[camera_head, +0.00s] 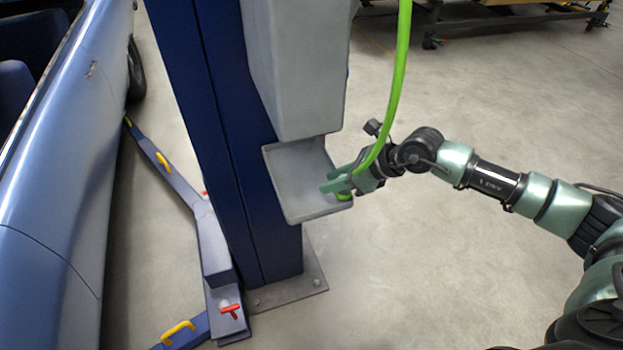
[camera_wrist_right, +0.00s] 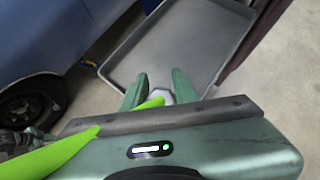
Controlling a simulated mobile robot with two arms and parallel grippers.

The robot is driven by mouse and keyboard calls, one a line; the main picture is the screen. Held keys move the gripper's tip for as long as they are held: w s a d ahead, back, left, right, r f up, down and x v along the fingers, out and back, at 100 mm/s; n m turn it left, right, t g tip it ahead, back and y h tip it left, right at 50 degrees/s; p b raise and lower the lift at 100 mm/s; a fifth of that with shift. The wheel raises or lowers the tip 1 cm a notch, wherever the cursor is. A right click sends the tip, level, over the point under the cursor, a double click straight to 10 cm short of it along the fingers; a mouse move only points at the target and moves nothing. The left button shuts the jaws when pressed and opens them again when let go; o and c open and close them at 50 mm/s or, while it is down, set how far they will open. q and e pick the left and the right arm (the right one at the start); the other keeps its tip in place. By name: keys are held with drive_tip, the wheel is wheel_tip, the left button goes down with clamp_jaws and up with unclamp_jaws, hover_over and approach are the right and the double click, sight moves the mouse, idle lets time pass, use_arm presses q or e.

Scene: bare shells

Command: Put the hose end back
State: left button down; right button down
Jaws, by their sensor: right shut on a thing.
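The bright green hose (camera_head: 400,75) hangs from above and curves down to my right gripper (camera_head: 334,184). That gripper is shut on the hose end, a bit of which shows green by the fingers in the head view. The tray also shows in the wrist view (camera_wrist_right: 190,40), empty where visible. My left gripper is out of view.
A dark blue lift column (camera_head: 225,130) with a grey box (camera_head: 297,65) stands behind the tray. A light blue car (camera_head: 60,180) is at the left. Lift arms (camera_head: 180,185) lie low between them. Floor at the right is open, with a cart (camera_head: 500,15) far back.

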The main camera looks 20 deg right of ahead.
drive_tip(key=shift+w+a+f+p, duration=0.15)
drive_tip(key=shift+w+a+f, duration=0.2)
drive_tip(key=shift+w+a, duration=0.2)
drive_tip(key=shift+w+a+f+p, duration=0.15)
drive_tip(key=shift+w+a+f, duration=0.2)
drive_tip(key=shift+w+a, duration=0.15)
drive_tip(key=x, duration=0.1)
drive_tip(key=p+x, duration=0.1)
drive_tip(key=x, duration=0.1)
drive_tip(key=shift+w+a+r, duration=0.1)
drive_tip(key=shift+a+r, duration=0.05)
drive_tip(key=shift+a, duration=0.1)
drive_tip(key=shift+w+a+f, duration=0.15)
drive_tip(key=shift+w+f, duration=0.05)
drive_tip(key=shift+f, duration=0.15)
drive_tip(key=shift+s, duration=0.1)
drive_tip(key=shift+f, duration=0.1)
drive_tip(key=c, duration=1.1)
unclamp_jaws()
